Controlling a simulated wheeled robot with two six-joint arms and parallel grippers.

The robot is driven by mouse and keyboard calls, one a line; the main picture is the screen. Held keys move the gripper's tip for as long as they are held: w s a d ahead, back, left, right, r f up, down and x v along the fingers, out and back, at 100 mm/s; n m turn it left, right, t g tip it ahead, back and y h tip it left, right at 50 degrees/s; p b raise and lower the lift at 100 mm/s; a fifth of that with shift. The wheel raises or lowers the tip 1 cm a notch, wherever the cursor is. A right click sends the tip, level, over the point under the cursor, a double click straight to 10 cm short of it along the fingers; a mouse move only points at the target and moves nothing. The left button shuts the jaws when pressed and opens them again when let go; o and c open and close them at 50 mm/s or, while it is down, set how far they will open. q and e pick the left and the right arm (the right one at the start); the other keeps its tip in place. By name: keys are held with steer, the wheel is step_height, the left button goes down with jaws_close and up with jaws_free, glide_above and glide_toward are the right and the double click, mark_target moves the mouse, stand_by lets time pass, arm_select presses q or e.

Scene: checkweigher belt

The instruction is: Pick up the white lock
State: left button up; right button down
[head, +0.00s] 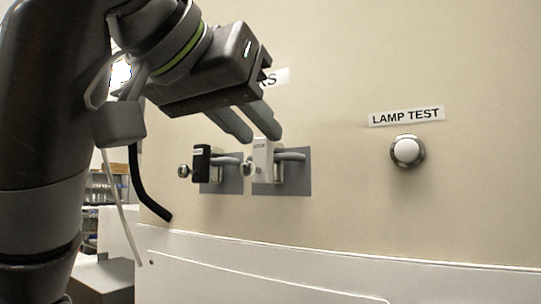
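The white lock (263,158) hangs on the panel at the right of two side-by-side lock mounts, on a grey backing plate (296,180). A black lock (201,164) hangs just to its left. My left gripper (250,138) comes in from the upper left, its two dark fingers pointing down and right. The fingers are apart. The right fingertip overlaps the top of the white lock in the picture; whether it touches the lock I cannot tell. The left fingertip is above the gap between the locks. My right gripper is not in view.
A white ledge (330,262) runs along below. A label above the locks is partly hidden by my gripper. The panel's middle right is clear.

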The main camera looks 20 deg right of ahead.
mark_target(264, 138)
arm_select(q)
steer(key=x, duration=0.3)
steer(key=shift+w+d+f, duration=0.1)
steer(key=shift+w+d, duration=0.1)
steer(key=shift+s+a, duration=0.1)
steer(key=shift+a, duration=0.05)
steer(key=shift+c, duration=0.5)
steer(key=c, duration=0.5)
jaws_close()
steer(key=shift+r+p, duration=0.2)
steer(key=shift+p, duration=0.1)
